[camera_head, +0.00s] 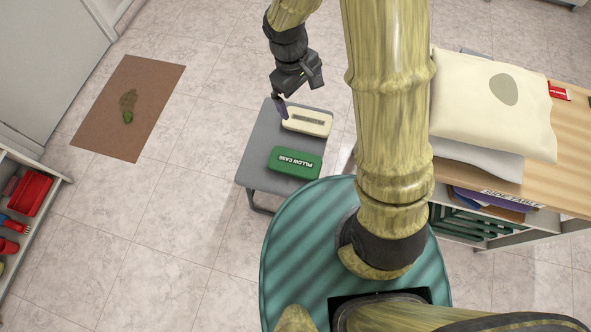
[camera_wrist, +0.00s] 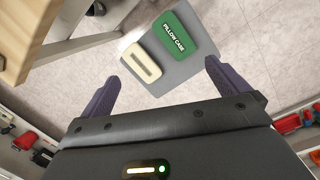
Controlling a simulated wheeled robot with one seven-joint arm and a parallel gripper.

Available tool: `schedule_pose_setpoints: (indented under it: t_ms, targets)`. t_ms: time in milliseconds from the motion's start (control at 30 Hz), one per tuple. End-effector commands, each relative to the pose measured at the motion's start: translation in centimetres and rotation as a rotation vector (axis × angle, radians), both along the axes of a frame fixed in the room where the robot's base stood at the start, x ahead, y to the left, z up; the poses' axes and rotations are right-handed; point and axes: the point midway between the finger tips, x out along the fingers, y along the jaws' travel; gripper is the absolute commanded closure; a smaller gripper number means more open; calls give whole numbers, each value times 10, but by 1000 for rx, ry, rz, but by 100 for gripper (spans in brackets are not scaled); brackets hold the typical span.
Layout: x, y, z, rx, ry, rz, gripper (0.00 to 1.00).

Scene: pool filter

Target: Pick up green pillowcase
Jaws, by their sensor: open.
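The green pillowcase (camera_head: 295,162) is a flat green packet with white "PILLOW CASE" lettering. It lies on a small grey stool (camera_head: 258,172). A cream packet (camera_head: 307,121) lies beside it on the same stool. In the wrist view the green pillowcase (camera_wrist: 185,34) lies at the far end of the stool top, with the cream packet (camera_wrist: 147,62) to its lower left. My gripper (camera_head: 280,105) is above the stool's back edge, near the cream packet. In the wrist view my gripper (camera_wrist: 160,84) has its two purple fingers wide apart with nothing between them.
A wooden side table (camera_head: 560,185) with a cream pillow (camera_head: 490,105) on top stands at the right. A brown mat (camera_head: 140,85) with a green mess lies on the floor at the left. A shelf with red items (camera_head: 33,192) stands at the left edge. Open tiled floor lies between mat and stool.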

Motion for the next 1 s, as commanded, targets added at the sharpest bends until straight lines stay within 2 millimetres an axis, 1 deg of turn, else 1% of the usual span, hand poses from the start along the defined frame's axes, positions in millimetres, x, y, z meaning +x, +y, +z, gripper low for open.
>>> schedule_pose_setpoints:
  t_ms: [33, 400, 500, 600, 633, 1000]
  targets:
    - [2, 9, -36, -13, 21, 46, 0]
    - [12, 60, -180, -116, 143, 343, 0]
    - [13, 70, -210, -140, 169, 404, 0]
    - [13, 76, -226, -156, 184, 444, 0]
    - [13, 78, -228, -159, 186, 451, 0]
    - [13, 79, -228, -163, 190, 461, 0]
